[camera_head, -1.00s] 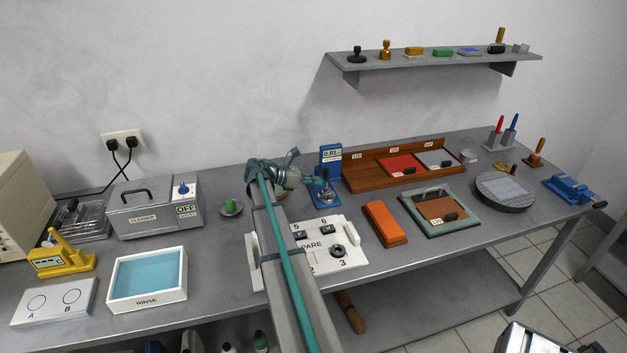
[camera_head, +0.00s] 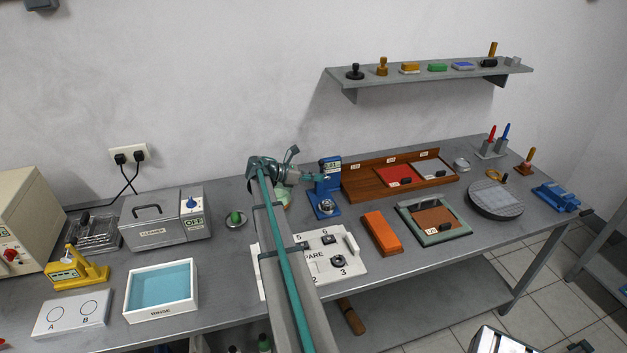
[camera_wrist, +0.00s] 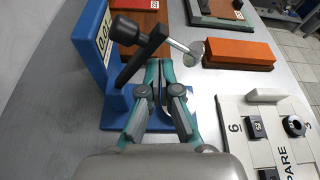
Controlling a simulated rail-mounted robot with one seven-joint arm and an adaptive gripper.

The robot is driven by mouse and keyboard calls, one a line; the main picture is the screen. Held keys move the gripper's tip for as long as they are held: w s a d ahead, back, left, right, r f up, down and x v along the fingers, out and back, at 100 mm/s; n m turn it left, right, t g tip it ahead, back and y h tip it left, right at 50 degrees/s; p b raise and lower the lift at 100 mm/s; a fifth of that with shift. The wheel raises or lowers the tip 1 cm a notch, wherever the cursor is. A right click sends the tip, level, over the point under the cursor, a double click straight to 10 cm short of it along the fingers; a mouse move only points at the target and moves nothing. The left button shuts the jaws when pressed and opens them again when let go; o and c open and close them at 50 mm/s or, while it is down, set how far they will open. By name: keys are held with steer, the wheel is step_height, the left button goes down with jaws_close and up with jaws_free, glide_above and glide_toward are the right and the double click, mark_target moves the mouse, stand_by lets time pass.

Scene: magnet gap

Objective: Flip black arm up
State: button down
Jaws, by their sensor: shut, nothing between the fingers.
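The blue gauge stand (camera_head: 330,176) stands upright on the bench, with a small display at its top in the head view. In the wrist view its blue post (camera_wrist: 92,45) is at the upper left. The black arm (camera_wrist: 143,57) slants across in front of the post, with a round black knob (camera_wrist: 125,29) and a thin metal rod ending in a disc. My gripper (camera_wrist: 159,66) is shut and empty, its fingertips close beside the black arm; I cannot tell whether they touch. In the head view my gripper (camera_head: 312,177) is at the left side of the gauge.
A white COMPARE board (camera_head: 348,262) lies in front of the gauge, partly behind my arm. An orange block (camera_head: 382,233) and a wooden tray (camera_head: 365,187) are to the right.

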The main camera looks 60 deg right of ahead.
steer(key=shift+w+d+r+n+p, duration=0.5)
steer(key=shift+w+d+r+p, duration=0.5)
steer(key=shift+p, duration=0.6)
